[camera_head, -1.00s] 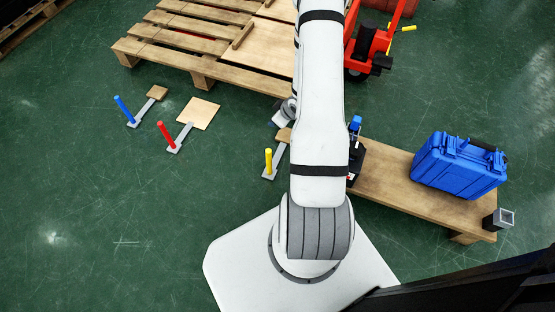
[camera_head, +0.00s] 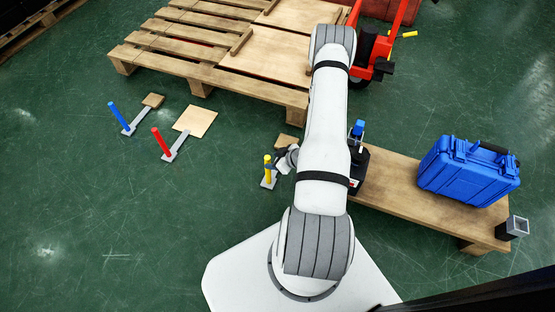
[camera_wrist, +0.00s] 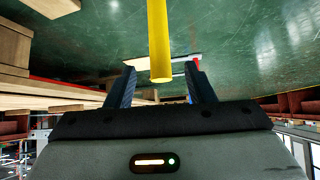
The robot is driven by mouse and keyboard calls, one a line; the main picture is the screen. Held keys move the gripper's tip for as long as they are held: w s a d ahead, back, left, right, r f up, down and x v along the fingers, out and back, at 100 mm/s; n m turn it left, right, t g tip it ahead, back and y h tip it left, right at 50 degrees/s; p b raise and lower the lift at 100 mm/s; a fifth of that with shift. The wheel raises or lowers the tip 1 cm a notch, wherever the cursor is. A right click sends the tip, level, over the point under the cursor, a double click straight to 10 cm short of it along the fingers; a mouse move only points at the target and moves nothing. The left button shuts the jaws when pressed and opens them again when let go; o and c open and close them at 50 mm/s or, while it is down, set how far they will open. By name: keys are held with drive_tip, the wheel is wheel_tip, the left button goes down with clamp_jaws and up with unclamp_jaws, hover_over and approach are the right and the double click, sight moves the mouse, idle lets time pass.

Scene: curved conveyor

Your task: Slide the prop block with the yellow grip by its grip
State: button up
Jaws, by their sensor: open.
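The yellow grip (camera_head: 267,167) is an upright post on a grey bar lying on the green floor, with a tan wooden plate (camera_head: 286,143) at the bar's far end. My gripper (camera_head: 279,162) is close beside the grip, to its right, partly hidden by my arm. In the wrist view, the yellow grip (camera_wrist: 159,45) comes down from the top edge and its end lies between the two dark fingers. My gripper (camera_wrist: 161,85) is open there, with a gap on each side of the grip.
Props with a red grip (camera_head: 161,143) and a blue grip (camera_head: 119,116) lie to the left. A wooden pallet (camera_head: 205,72) is behind. A wooden bench (camera_head: 430,207) with a blue case (camera_head: 468,170) stands at right. The floor at front left is clear.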

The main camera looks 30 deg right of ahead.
drive_tip(key=b+x, duration=0.2)
drive_tip(key=x, duration=0.5)
drive_tip(key=shift+b, duration=0.35)
drive_tip(key=shift+c, duration=0.6)
clamp_jaws()
